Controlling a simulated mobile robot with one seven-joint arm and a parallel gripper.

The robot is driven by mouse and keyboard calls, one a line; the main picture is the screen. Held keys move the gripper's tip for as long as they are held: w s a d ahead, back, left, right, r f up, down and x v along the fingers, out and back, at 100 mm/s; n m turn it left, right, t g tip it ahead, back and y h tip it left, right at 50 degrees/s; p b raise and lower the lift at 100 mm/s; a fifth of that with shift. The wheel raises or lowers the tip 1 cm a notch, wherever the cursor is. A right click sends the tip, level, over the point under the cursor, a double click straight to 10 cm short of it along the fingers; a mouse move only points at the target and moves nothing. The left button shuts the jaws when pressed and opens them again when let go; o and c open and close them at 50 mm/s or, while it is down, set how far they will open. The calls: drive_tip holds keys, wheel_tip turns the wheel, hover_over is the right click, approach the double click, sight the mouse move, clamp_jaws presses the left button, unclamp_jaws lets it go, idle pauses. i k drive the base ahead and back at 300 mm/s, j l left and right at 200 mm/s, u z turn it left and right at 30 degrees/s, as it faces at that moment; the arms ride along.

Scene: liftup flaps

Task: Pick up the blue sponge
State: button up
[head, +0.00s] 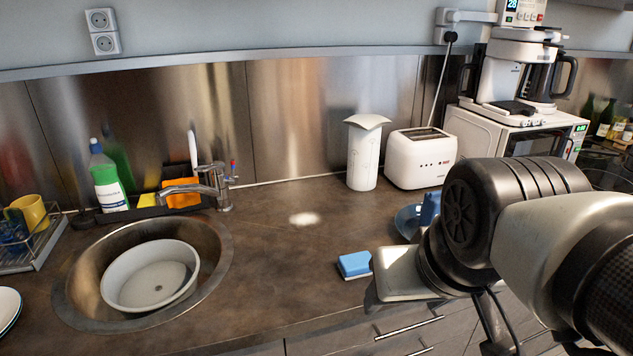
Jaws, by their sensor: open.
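The blue sponge (355,264) lies flat on the brown countertop in the head view, right of the sink and near the front edge. It is blue on top with a pale layer below. My gripper (400,276) is just to the right of the sponge, at the end of my arm that comes in from the right. Its pale body shows close to the sponge, and the fingertips are hidden from this view. My gripper is open, and the sponge rests on the counter outside it.
A round sink (215,262) with a white bowl (150,275) is left. A blue cup (429,208) and blue dish (408,222) stand behind my arm. A white canister (363,155) and toaster (421,158) stand at the back. The counter left of the sponge is clear.

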sight(353, 266)
drive_tip(key=u, duration=1.4)
drive_tip(key=z, duration=1.4)
drive_tip(key=i+l+u, duration=0.1)
drive_tip(key=l+u, duration=0.35)
drive_tip(key=l, duration=0.15)
